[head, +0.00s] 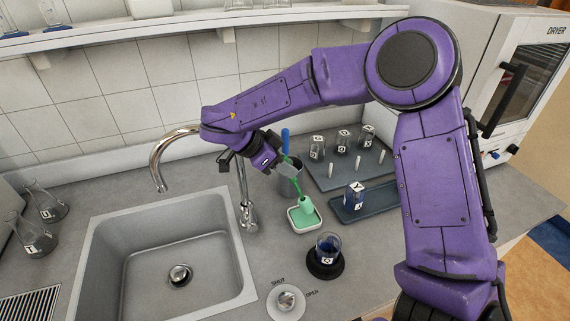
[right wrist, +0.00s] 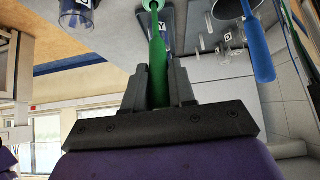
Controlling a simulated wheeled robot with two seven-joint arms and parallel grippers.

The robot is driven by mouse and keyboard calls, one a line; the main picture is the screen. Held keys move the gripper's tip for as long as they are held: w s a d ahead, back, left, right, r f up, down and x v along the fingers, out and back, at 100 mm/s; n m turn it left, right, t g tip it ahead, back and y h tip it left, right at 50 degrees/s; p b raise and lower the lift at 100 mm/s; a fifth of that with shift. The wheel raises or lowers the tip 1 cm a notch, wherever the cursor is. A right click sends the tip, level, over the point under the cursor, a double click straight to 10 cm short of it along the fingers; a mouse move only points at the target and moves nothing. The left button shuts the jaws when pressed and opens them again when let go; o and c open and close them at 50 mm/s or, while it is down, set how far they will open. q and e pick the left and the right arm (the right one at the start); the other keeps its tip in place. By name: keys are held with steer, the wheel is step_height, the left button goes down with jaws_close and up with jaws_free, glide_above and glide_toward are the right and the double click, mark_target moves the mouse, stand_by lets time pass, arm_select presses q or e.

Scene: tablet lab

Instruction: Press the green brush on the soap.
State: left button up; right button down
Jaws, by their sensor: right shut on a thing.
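My right gripper (head: 285,169) is shut on the green brush (head: 307,205), tilted with its head down at the soap dish. In the right wrist view, the green handle (right wrist: 157,62) runs between the two fingers (right wrist: 158,88). The pale green soap (head: 298,218) lies in a small white dish (head: 293,227) right of the sink. The brush head overlaps the soap in the head view; I cannot tell whether they touch. The brush's lower end is too small to see clearly. My left gripper is not in view.
A metal cup (head: 291,185) with a blue-handled brush (head: 285,140) stands just behind the dish. A beaker of blue liquid (head: 328,246) stands on a black round base in front. A tray (head: 377,203) with a labelled beaker is at right. The sink (head: 140,245) and faucet (head: 160,160) lie left.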

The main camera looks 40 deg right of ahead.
mark_target(285, 156)
step_height(285, 156, up, 3)
steer(key=p, duration=0.3)
steer(key=shift+r, duration=1.25)
steer(key=shift+s+f, duration=0.1)
